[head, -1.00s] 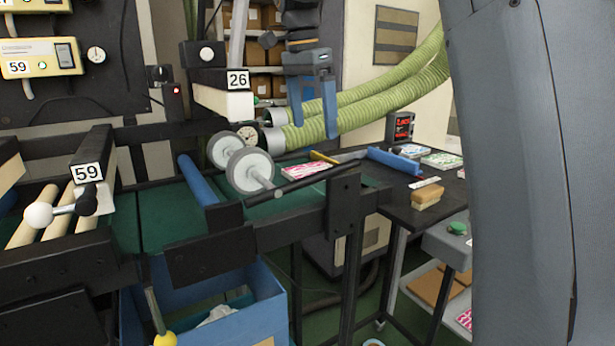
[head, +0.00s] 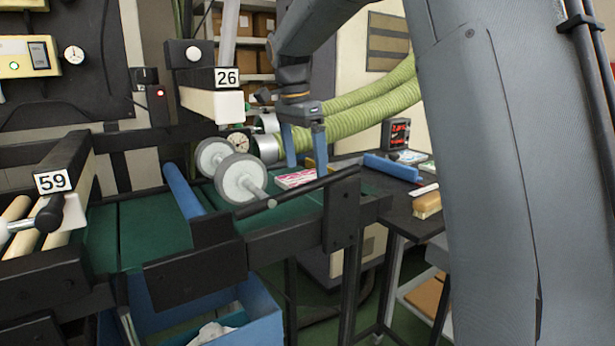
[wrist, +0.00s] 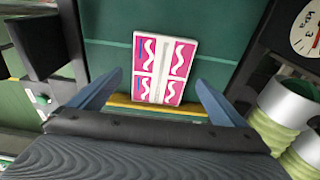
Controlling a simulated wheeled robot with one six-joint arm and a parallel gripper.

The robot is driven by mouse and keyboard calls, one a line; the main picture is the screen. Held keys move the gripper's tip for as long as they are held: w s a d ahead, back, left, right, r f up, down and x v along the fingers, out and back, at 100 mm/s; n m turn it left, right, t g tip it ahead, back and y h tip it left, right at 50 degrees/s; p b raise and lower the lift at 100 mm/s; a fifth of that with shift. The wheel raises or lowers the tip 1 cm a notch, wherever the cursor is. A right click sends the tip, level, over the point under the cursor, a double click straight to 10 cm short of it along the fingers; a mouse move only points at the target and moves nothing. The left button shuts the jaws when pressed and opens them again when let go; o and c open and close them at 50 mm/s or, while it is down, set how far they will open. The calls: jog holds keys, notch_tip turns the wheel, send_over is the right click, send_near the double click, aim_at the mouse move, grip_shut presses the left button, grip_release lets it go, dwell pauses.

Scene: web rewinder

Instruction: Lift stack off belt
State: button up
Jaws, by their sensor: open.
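The stack (wrist: 165,68) is a pink and white printed block lying flat on the green belt (wrist: 216,22). In the head view the stack (head: 296,179) lies near the belt's far right end, and the belt (head: 150,232) runs to the left. My gripper (head: 304,165) is above the stack, pointing down, with its two blue fingers apart. In the wrist view my gripper (wrist: 156,85) shows one finger on each side of the stack, with space between the fingers and the stack. Nothing is held.
Two grey rollers (head: 240,178) on a bar stand just left of the stack. A yellow strip (wrist: 170,108) crosses beside the stack. Green hoses (head: 350,115) run behind. A dark side table (head: 402,205) at right holds a brush (head: 427,205) and a blue bar (head: 392,167).

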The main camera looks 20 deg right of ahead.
jog(key=shift+d+f, duration=0.15)
jog(key=shift+f, duration=0.85)
jog(key=c, duration=1.3)
